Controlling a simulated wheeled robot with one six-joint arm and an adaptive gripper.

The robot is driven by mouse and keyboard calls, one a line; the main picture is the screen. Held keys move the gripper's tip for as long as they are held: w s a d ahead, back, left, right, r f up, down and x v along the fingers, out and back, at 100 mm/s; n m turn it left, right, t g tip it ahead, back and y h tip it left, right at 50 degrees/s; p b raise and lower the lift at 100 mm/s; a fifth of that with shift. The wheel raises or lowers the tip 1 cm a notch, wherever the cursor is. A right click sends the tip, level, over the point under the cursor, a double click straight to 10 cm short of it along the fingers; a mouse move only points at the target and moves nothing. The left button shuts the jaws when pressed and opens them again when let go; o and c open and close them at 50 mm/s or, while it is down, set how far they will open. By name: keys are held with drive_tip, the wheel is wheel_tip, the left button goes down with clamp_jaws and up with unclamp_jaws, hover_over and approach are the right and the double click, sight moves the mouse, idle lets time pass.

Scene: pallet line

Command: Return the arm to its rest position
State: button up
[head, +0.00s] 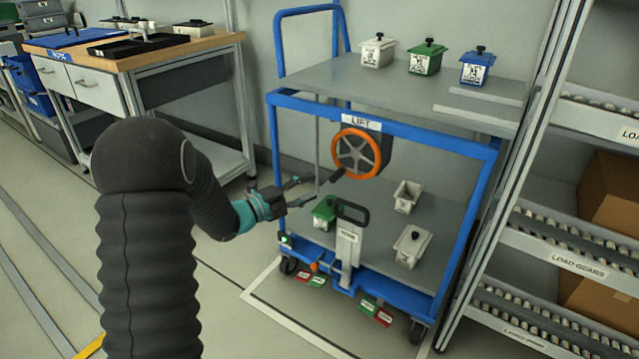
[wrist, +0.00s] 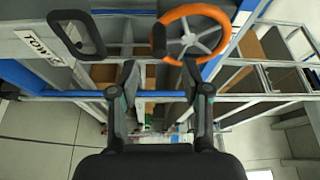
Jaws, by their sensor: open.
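My gripper (head: 308,190) is open and empty, in front of the blue cart on its left side. My dark, sleeved arm reaches to it from the left of the head view. The orange handwheel (head: 357,153) under the LIFT label is just right of the fingertips, its dark crank knob close to the upper finger. In the wrist view, the gripper (wrist: 160,75) has its two fingers spread apart with nothing between them, and the handwheel (wrist: 193,32) is above them. Whether a finger touches the knob I cannot tell.
The cart's upper deck (head: 340,75) bears white, green and blue lidded boxes. Its lower deck (head: 375,255) bears green and white boxes. The grey TOW handle (head: 347,245) stands below my gripper. A roller rack (head: 545,240) is at right, a workbench (head: 150,55) at back left. Floor at left is clear.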

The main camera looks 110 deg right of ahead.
drive_tip(key=shift+w+a, duration=0.2)
drive_tip(key=shift+w, duration=0.2)
idle(0.3)
drive_tip(key=w+a+r+m+t, duration=0.1)
drive_tip(key=w+a+r+m, duration=0.15)
drive_tip(key=w, duration=0.45)
drive_tip(key=w+a+r+m+t+h, duration=0.1)
drive_tip(key=w+m+t, duration=0.15)
drive_tip(key=w, duration=0.55)
drive_tip(key=w+a+r+m+t, duration=0.1)
drive_tip(key=w+a+r+m, duration=0.15)
drive_tip(key=w, duration=0.45)
drive_tip(key=w+a+m+t, duration=0.3)
drive_tip(key=w+a, duration=0.3)
drive_tip(key=w, duration=0.3)
drive_tip(key=w+a+m+t, duration=0.4)
drive_tip(key=w+a, duration=0.2)
drive_tip(key=w, duration=0.3)
drive_tip(key=w+a+m+t+y, duration=0.2)
drive_tip(key=w+a+t, duration=0.1)
drive_tip(key=a, duration=0.9)
drive_tip(key=w+a+m+t+y, duration=0.2)
drive_tip(key=w+a+m+t, duration=0.1)
drive_tip(key=a, duration=0.9)
drive_tip(key=w+a+r+m+t+y, duration=0.1)
drive_tip(key=w+a+t, duration=0.4)
drive_tip(key=a, duration=0.8)
drive_tip(key=shift+w+m+y, duration=0.5)
drive_tip(key=shift+m+y, duration=0.3)
drive_tip(key=shift+m, duration=0.25)
